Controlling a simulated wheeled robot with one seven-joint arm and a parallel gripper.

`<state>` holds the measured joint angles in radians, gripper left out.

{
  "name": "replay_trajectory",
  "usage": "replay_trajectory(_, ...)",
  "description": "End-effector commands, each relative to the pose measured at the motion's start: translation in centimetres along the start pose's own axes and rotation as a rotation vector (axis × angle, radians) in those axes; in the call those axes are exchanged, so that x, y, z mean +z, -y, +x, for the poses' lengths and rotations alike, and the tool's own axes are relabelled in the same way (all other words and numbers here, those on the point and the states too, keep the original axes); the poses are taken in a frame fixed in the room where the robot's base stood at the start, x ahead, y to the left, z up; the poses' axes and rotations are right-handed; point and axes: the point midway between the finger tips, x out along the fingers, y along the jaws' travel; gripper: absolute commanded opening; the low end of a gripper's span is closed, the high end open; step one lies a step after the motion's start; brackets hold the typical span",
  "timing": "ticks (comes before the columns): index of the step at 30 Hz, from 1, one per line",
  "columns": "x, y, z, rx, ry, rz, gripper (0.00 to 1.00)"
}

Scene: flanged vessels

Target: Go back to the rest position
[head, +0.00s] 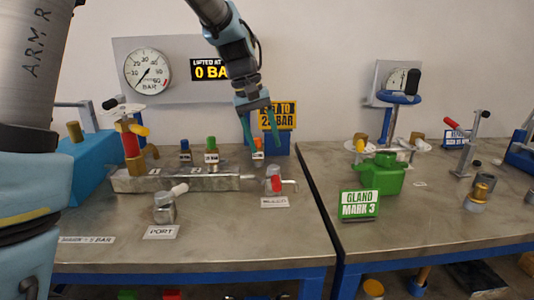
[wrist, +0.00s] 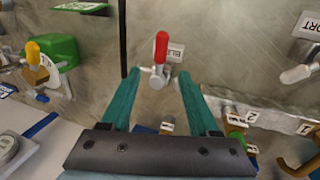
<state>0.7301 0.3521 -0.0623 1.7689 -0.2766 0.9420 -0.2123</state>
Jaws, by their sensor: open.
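My gripper (head: 262,140) hangs from my raised arm over the back of the left bench, in front of a blue box with a yellow sign (head: 280,115). Its two teal fingers are apart, with nothing between them. The wrist view also shows my gripper (wrist: 158,78) with its fingers spread and empty. Beyond the tips is a valve with a red handle (wrist: 161,48), standing on the bench. In the head view this red-handled valve (head: 274,184) is at the bench's right side, below and apart from the fingers.
A metal manifold bar (head: 180,183) and a port fitting (head: 164,208) stand on the left bench. A round gauge (head: 148,72) hangs on the wall. The right bench holds a green block (head: 382,174) and a blue-handwheel vessel (head: 398,98). The left bench's front is mostly clear.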

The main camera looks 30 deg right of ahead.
Motion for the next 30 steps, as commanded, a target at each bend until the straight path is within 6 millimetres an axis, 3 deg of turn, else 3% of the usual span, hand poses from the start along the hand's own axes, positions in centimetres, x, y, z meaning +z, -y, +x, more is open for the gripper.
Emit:
replay_trajectory(15,0.0,0.1,-0.1,-0.001,0.001,-0.001,0.61)
replay_trajectory(18,0.0,1.3,-0.2,-0.009,-0.007,-0.013,0.61)
replay_trajectory(20,0.1,3.2,-0.3,-0.021,-0.019,-0.031,0.61)
replay_trajectory(23,0.7,8.5,-0.4,-0.058,-0.053,-0.076,0.61)
replay_trajectory(26,2.6,15.4,-0.5,-0.108,-0.091,-0.135,0.61)
replay_trajectory(30,7.3,24.3,-0.4,-0.18,-0.137,-0.21,0.61)
